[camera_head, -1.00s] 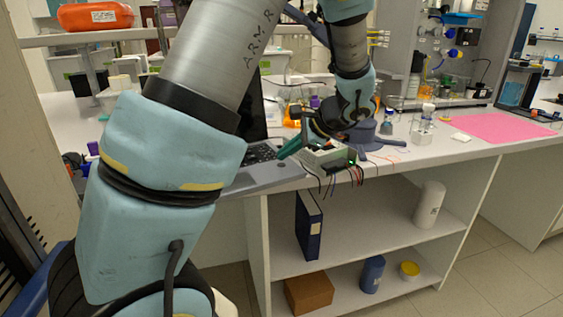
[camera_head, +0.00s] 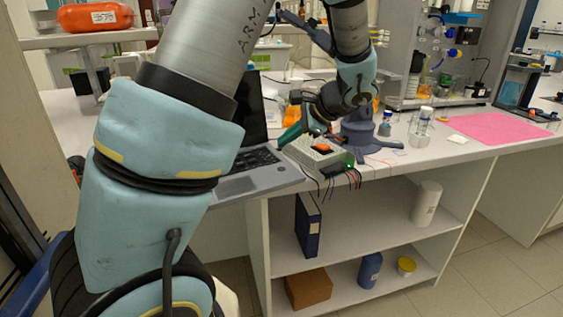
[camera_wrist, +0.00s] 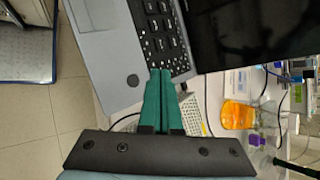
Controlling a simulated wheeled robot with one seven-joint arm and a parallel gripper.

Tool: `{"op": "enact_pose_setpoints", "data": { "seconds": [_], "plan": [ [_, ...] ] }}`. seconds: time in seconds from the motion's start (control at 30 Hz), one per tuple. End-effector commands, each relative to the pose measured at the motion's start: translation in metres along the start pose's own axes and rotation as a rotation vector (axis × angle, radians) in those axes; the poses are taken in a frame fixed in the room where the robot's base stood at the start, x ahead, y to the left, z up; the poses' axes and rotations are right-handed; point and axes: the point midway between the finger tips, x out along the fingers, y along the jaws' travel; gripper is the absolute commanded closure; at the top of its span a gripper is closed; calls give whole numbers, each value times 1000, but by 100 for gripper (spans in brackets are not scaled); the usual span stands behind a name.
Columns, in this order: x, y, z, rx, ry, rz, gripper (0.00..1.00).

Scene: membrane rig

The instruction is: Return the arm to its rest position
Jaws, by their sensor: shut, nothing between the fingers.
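My gripper (camera_head: 289,135) is in the middle of the head view, above the bench, between the laptop (camera_head: 262,158) and a small grey box with an orange part on top (camera_head: 318,150). In the wrist view, my gripper (camera_wrist: 160,72) has its two green fingers side by side, shut and empty. The fingertips overlap the laptop keyboard (camera_wrist: 165,30) in that view; I cannot tell the exact gap. My arm's blue-covered links fill the left of the head view and hide part of the bench.
A blue-grey stand (camera_head: 360,132) is right of the box. Dark wires hang off the bench's front edge. A pink mat (camera_head: 497,127) lies at the right. A glassware rig (camera_head: 440,60) stands behind. Shelves below hold a blue binder (camera_head: 308,225) and a white bottle (camera_head: 426,204).

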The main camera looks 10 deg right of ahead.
Motion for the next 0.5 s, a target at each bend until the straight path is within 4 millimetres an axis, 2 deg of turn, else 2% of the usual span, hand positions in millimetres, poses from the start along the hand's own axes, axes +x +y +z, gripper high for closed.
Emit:
{"op": "enact_pose_setpoints", "data": {
  "seconds": [0.13, 0.4, 0.5],
  "plan": [
    [-10, -8, 7, 0, 0, 0, 100],
    [-9, -7, 7, 0, 0, 1, 100],
    [-5, -4, 13, -21, 3, 25, 100]
  ]
}}
